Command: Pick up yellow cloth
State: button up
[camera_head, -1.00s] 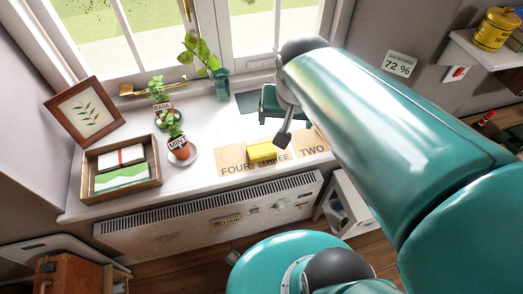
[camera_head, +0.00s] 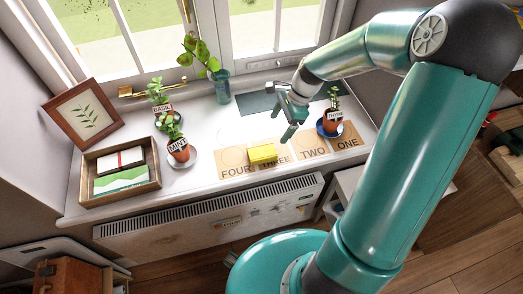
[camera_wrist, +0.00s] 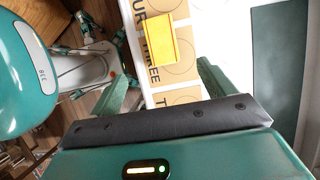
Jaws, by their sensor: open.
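The yellow cloth (camera_head: 262,153) looks like a small folded block. It lies on the windowsill on the tan cards, between the words FOUR and THREE. In the wrist view the yellow cloth (camera_wrist: 172,42) shows ahead of the fingers, lying across the THREE card. My gripper (camera_head: 291,120) hangs above the sill, to the right of and behind the cloth in the head view. It is open, and its two green fingers (camera_wrist: 164,84) are wide apart with nothing between them. The gripper is apart from the cloth.
Potted herbs marked MINT (camera_head: 179,150) and THYME (camera_head: 332,122) stand left and right of the cards. A wooden tray (camera_head: 88,198) and a leaning picture frame (camera_head: 85,114) are at the left. A dark mat (camera_head: 258,103) lies behind. A radiator (camera_head: 210,216) is below the sill.

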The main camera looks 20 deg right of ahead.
send_over(264, 151)
jog(key=d, duration=0.2)
jog(key=f, duration=0.7)
jog(key=shift+s+d+f, duration=0.1)
jog(key=shift+s+f, duration=0.05)
jog(key=shift+s, duration=0.1)
jog(key=x, duration=0.6)
jog(key=shift+w, duration=0.2)
jog(key=shift+f, duration=0.25)
jog(key=c, duration=1.1)
